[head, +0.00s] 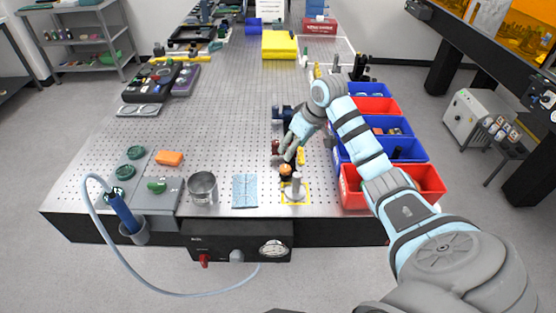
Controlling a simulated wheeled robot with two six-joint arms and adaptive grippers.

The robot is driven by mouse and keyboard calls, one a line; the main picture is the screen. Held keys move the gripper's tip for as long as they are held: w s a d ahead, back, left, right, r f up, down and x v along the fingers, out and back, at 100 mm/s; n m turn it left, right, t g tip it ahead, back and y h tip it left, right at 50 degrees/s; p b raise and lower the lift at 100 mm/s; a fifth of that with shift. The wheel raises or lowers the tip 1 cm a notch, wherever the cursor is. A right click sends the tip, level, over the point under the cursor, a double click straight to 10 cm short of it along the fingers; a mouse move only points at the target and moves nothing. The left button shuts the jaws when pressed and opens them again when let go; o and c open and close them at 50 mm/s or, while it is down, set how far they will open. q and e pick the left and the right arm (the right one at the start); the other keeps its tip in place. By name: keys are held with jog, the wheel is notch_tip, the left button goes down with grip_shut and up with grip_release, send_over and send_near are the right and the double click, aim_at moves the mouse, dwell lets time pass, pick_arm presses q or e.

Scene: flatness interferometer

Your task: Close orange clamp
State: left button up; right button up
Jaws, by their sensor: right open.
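A small orange-topped piece (286,170), which looks like the orange clamp, stands on the perforated table (230,130) near its front edge, beside a silver post. It is too small to tell whether it is open or shut. My right gripper (282,157) comes in from the right and points down just above and behind this piece. It is open, and I cannot tell whether its fingers touch anything. A dark red-brown part (275,147) shows by its fingers. My left gripper is not in view.
The silver post (296,184) stands on a yellow-marked square. Blue and red bins (432,181) line the right edge under my arm. A metal cup (202,187), a blue cloth (245,191) and an orange block (169,158) lie to the left. The table's middle left is clear.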

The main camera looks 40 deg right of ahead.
aim_at(285, 167)
jog(key=shift+t, duration=0.3)
jog(key=f, duration=0.4)
jog(key=f+b, duration=0.1)
jog(key=f, duration=0.1)
jog(key=shift+s+a+f, duration=0.3)
jog(key=shift+s+f, duration=0.1)
jog(key=w+f, duration=0.2)
jog(key=shift+w+f, duration=0.15)
jog(key=shift+f, duration=0.15)
jog(key=shift+w+f, duration=0.45)
jog(key=shift+w, duration=0.25)
jog(key=shift+s+r, duration=0.1)
jog(key=shift+s, duration=0.05)
jog(key=shift+s+r, duration=0.15)
jog(key=shift+s, duration=0.1)
jog(key=shift+c, duration=1)
jog(key=shift+s+r, duration=0.15)
jog(key=shift+s, duration=0.15)
jog(key=c, duration=0.6)
grip_shut()
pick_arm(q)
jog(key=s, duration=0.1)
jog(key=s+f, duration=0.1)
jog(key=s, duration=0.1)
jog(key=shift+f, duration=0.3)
